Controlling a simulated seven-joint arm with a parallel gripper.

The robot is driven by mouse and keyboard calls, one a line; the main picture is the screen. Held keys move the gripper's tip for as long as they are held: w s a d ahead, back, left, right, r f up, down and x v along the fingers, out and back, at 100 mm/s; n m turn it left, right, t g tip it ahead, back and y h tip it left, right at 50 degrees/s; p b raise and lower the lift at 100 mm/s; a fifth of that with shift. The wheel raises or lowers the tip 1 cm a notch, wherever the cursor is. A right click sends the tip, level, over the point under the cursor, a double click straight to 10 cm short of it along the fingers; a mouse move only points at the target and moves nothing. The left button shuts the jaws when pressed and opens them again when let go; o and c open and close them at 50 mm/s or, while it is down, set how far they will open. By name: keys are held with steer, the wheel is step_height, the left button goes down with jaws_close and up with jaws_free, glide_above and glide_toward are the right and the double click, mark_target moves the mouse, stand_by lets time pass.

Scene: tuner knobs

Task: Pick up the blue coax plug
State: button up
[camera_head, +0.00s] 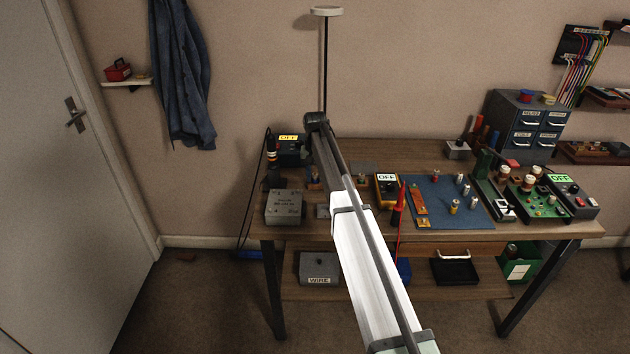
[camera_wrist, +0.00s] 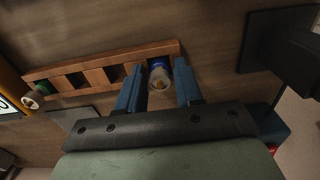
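In the wrist view, the blue coax plug (camera_wrist: 159,75) shows a blue band and a pale, round end with a brassy centre. It is at the right end of a wooden rack (camera_wrist: 105,73) with square openings. My gripper (camera_wrist: 160,65) has its two blue fingers on either side of the plug. Narrow gaps seem to show between plug and fingers, so it looks open. Whether either finger touches the plug is hard to tell. In the head view, my arm covers much of this area and I cannot make out the plug clearly.
A green-banded plug (camera_wrist: 36,97) is at the rack's left end. A dark block (camera_wrist: 275,42) stands right of my gripper. On the workbench are a grey box (camera_head: 284,207), a yellow meter (camera_head: 387,188) and a blue mat (camera_head: 470,212) with small parts.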

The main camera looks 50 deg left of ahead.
jaws_close()
steer(key=shift+r, duration=0.15)
